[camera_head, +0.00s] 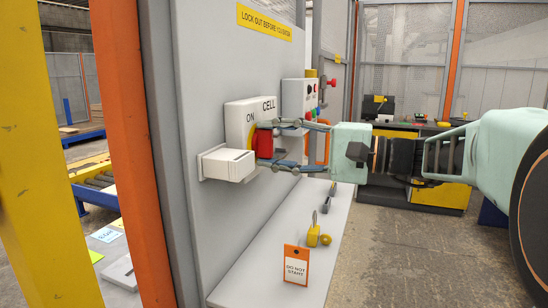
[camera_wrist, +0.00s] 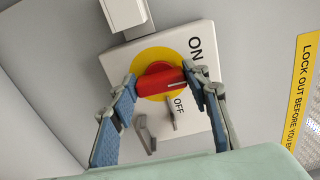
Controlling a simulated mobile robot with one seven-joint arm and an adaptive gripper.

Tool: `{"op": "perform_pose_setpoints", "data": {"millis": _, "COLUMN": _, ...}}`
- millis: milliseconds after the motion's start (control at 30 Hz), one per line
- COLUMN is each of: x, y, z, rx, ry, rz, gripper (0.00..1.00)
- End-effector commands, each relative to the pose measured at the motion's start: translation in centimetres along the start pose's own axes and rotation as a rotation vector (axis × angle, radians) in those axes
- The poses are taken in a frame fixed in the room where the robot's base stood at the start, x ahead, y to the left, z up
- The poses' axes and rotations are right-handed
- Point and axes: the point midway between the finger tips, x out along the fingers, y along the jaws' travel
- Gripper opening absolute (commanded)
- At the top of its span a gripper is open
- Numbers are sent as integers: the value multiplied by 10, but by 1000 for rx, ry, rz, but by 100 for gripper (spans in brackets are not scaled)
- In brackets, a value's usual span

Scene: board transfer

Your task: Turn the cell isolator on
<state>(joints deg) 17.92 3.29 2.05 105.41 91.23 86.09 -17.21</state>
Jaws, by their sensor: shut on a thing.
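The cell isolator (camera_head: 240,118) is a white box on a grey panel, marked CELL and ON. Its red rotary handle (camera_wrist: 155,82) sits on a yellow disc (camera_wrist: 150,57). In the wrist view the handle's white mark points right, between the ON and OFF labels. My gripper (camera_head: 263,144) is shut on the red handle, one finger on each side; it also shows in the wrist view (camera_wrist: 160,77). In the head view the fingers and the white block partly hide the handle.
A white block (camera_head: 228,164) juts from the panel beside the isolator. A shelf (camera_head: 262,262) below holds a yellow padlock (camera_head: 313,237) and a DO NOT START tag (camera_head: 296,266). Behind my gripper is a button box (camera_head: 293,95). An orange post (camera_head: 130,130) stands left.

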Motion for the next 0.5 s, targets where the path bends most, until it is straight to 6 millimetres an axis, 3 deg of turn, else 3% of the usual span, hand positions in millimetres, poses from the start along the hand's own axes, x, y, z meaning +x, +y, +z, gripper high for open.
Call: {"op": "perform_pose_setpoints", "data": {"millis": 500, "x": 0, "y": 0, "z": 0, "rx": -45, "ry": 0, "rz": 2, "gripper": 19}}
